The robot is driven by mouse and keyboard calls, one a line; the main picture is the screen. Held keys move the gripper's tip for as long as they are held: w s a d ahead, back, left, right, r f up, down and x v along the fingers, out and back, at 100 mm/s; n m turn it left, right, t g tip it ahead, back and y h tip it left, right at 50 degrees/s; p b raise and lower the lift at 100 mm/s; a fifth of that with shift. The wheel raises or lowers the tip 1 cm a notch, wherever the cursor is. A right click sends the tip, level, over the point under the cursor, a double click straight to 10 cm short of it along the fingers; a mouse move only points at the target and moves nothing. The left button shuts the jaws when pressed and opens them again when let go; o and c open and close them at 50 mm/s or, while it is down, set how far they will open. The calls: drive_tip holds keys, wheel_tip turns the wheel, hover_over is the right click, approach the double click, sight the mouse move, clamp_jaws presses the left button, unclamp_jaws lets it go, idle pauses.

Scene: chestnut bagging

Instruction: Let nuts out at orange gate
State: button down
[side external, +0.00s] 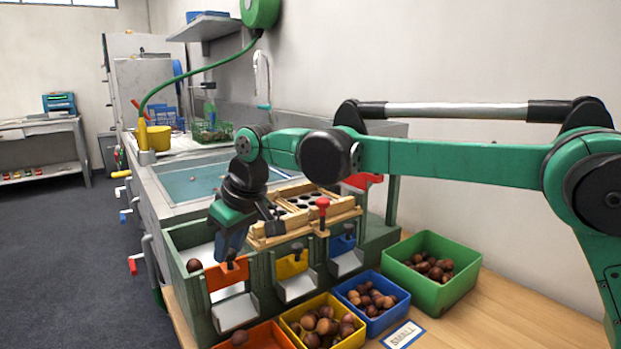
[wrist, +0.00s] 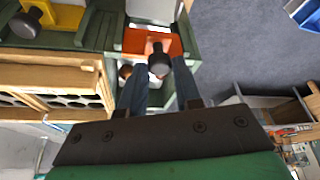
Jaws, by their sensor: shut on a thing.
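The orange gate (side external: 227,275) stands at the near left end of the green sorting stand, above a pale chute (side external: 234,312). It shows in the wrist view (wrist: 135,42) with its dark knob (wrist: 159,60). My gripper (side external: 231,254) points down at this gate, its two dark fingers (wrist: 160,84) shut on the knob. An orange bin (side external: 267,335) below the chute holds a nut (side external: 239,338); much of the bin is cut off.
A yellow gate (side external: 292,264) and a blue gate (side external: 342,244) stand to the right. Yellow (side external: 345,302), blue (side external: 399,292) and green (side external: 468,288) bins hold nuts. A wooden slotted frame (side external: 345,212) with a red knob (side external: 323,203) sits close behind.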

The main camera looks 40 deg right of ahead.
drive_tip(key=c, duration=0.9)
unclamp_jaws()
drive_tip(key=shift+r, duration=0.15)
drive_tip(key=v, duration=0.5)
drive_tip(key=shift+s+r, duration=0.15)
drive_tip(key=shift+d, duration=0.1)
